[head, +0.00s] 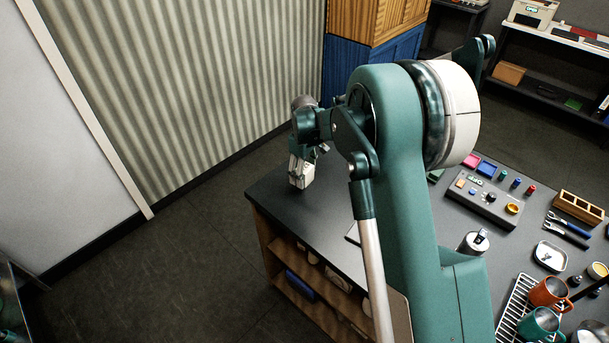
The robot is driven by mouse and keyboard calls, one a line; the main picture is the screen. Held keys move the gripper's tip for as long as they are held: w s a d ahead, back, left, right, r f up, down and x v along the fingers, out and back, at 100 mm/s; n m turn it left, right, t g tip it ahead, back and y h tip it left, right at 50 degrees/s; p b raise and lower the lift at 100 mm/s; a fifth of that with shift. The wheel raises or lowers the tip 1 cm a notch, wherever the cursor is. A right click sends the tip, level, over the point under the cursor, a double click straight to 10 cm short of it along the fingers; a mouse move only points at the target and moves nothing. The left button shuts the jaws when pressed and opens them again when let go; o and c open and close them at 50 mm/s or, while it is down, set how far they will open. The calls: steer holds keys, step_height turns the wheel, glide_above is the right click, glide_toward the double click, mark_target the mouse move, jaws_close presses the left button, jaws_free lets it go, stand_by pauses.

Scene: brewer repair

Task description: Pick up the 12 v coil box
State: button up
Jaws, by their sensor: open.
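My gripper (299,178) points down at the far left corner of the dark table (283,202). A small pale block shape (308,174) shows at its fingers. I cannot tell whether it is part of the gripper or a small box between or behind the fingers. The gripper is open. No label is readable, so I cannot pick out the 12 V coil box for sure. My own arm hides much of the middle of the table.
At right are a grey control box (485,204), a metal canister (473,243), a wooden block (579,207), pliers (567,231), a white dish (549,256), a wire rack (515,310), an orange mug (550,292) and a teal mug (540,324). Shelves (318,290) sit below the tabletop.

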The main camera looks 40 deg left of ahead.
steer(key=shift+c, duration=0.6)
steer(key=c, duration=1)
steer(key=shift+o, duration=0.2)
steer(key=shift+r, duration=0.15)
steer(key=shift+r+b, duration=0.35)
steer(key=shift+r, duration=4.55)
